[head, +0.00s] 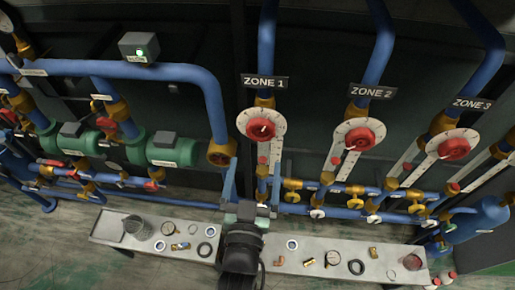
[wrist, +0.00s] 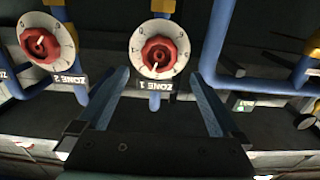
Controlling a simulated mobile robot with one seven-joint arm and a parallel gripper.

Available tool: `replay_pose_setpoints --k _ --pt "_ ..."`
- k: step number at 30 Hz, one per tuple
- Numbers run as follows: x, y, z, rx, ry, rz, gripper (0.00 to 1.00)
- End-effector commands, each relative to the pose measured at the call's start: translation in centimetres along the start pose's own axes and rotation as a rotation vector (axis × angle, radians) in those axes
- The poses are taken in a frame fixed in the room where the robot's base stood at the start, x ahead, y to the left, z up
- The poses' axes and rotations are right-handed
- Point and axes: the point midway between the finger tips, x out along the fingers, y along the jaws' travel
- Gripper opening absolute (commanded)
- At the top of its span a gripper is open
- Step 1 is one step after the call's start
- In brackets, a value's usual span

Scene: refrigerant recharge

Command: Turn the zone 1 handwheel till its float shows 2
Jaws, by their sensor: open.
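The zone 1 handwheel (head: 261,130) is a red knob on a round white dial, under the ZONE 1 sign (head: 265,81). In the wrist view the handwheel (wrist: 159,53) appears upside down, with a white pointer mark on the dial's sign side. My gripper (head: 256,160) is below the dial in the head view. In the wrist view my gripper (wrist: 160,73) has its two blue fingers wide apart, with nothing between them; the wheel is ahead, apart from the fingers. A small red float (head: 262,160) shows below the dial; its scale reading is too small to tell.
The zone 2 handwheel (head: 361,138) and zone 3 handwheel (head: 454,147) stand to the right. Blue pipes and yellow valves (head: 292,197) run below. A grey bench (head: 330,248) with loose rings and fittings lies in front. Green pumps (head: 174,149) are at left.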

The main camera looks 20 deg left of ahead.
Motion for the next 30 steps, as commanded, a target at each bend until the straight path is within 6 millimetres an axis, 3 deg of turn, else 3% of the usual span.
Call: replay_pose_setpoints --k 21,30 --pt "8.7 0.1 0.3 -0.002 0.004 0.001 1.00" --pt "8.5 0.1 -0.1 0.000 0.001 0.000 0.48"
